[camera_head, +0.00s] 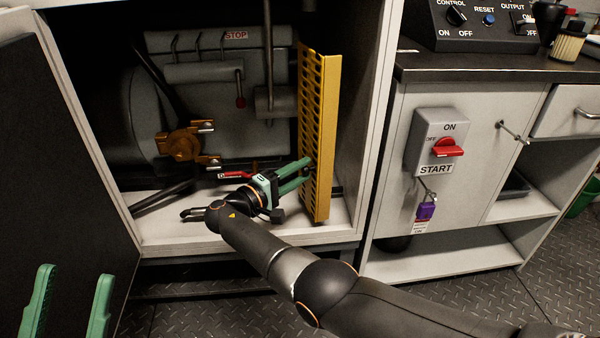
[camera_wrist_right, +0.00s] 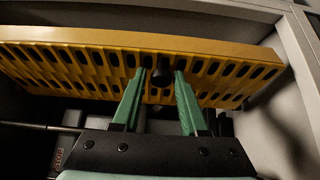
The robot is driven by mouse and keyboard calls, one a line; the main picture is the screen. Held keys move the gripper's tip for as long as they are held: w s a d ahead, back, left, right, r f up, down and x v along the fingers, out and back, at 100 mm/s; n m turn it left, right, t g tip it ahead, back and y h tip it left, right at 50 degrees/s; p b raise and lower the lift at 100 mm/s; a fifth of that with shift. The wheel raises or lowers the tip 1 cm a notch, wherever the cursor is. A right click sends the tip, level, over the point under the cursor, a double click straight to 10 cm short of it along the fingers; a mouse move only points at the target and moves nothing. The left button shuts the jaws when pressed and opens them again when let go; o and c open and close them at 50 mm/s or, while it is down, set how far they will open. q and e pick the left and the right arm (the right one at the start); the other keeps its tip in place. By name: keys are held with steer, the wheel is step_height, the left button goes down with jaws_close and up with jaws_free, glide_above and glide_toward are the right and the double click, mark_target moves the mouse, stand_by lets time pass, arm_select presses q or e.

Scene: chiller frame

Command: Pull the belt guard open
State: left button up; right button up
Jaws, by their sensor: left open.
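The belt guard (camera_head: 318,130) is a yellow slotted panel standing upright inside the open cabinet, at the right side of its opening. It fills the upper part of the right wrist view (camera_wrist_right: 240,72). A dark round knob (camera_wrist_right: 162,77) sits on its face. My right gripper (camera_head: 307,172) is at the guard's lower part. In the right wrist view its green fingers (camera_wrist_right: 162,80) stand apart on either side of the knob, with narrow gaps visible; firm contact is not shown. My left gripper (camera_head: 72,290) is open and empty at the lower left.
Behind are dark machinery, an orange-brown clamp (camera_head: 183,145) and a red-handled lever (camera_head: 237,175). The open cabinet door (camera_head: 60,150) stands left. A START switch box (camera_head: 438,142) and counter are right. The cabinet's right post (camera_head: 372,120) is close to the guard.

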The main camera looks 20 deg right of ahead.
steer(key=shift+o, duration=1.2)
steer(key=shift+a, duration=0.1)
steer(key=v, duration=0.7)
steer(key=shift+s+a, duration=0.15)
steer(key=shift+c, duration=0.3)
